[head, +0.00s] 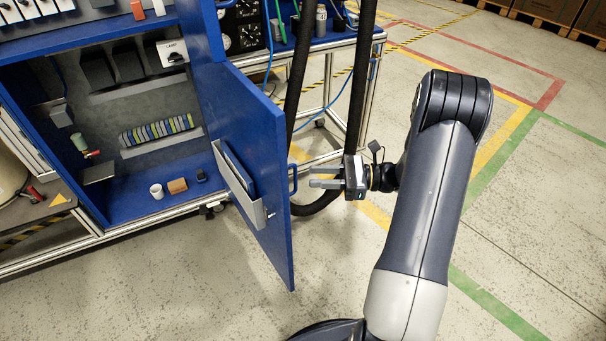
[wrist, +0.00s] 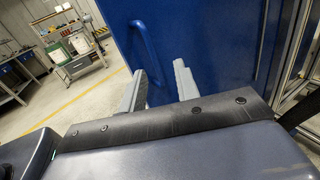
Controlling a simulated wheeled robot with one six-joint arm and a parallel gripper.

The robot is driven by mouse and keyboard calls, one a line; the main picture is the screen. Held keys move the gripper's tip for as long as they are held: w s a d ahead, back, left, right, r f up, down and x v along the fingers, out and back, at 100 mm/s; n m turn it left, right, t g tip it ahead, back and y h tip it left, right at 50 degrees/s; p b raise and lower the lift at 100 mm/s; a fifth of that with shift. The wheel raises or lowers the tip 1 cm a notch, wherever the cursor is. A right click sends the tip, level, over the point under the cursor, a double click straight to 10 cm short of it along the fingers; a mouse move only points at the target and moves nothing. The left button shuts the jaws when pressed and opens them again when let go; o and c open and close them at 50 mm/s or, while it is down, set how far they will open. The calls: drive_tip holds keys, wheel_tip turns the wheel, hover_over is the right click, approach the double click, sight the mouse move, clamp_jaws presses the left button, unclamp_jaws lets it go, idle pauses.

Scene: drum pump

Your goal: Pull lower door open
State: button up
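The blue lower door (head: 243,165) stands wide open, swung out from the blue cabinet (head: 150,210). A grey pocket (head: 238,192) holding papers is on its inner face. Its blue bar handle (head: 294,178) is on the outer face, near the free edge; it also shows in the wrist view (wrist: 150,55). My gripper (head: 312,177) is just right of the door, its fingers pointing left toward the outer face. In the wrist view the two grey fingers (wrist: 160,85) are apart with nothing between them. Whether a fingertip touches the door cannot be told.
Inside the cabinet are a white cup (head: 157,191), a brown block (head: 177,186) and a row of coloured terminals (head: 157,130). Black hoses (head: 358,80) hang behind my gripper beside a metal-framed bench (head: 340,45). The floor in front of the door is clear.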

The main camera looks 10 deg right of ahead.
sight(296, 187)
drive_tip(key=v, duration=0.5)
drive_tip(key=shift+a, duration=0.15)
drive_tip(key=x, duration=1)
drive_tip(key=shift+a, duration=0.4)
drive_tip(key=shift+s+b, duration=0.1)
drive_tip(key=shift+b, duration=0.2)
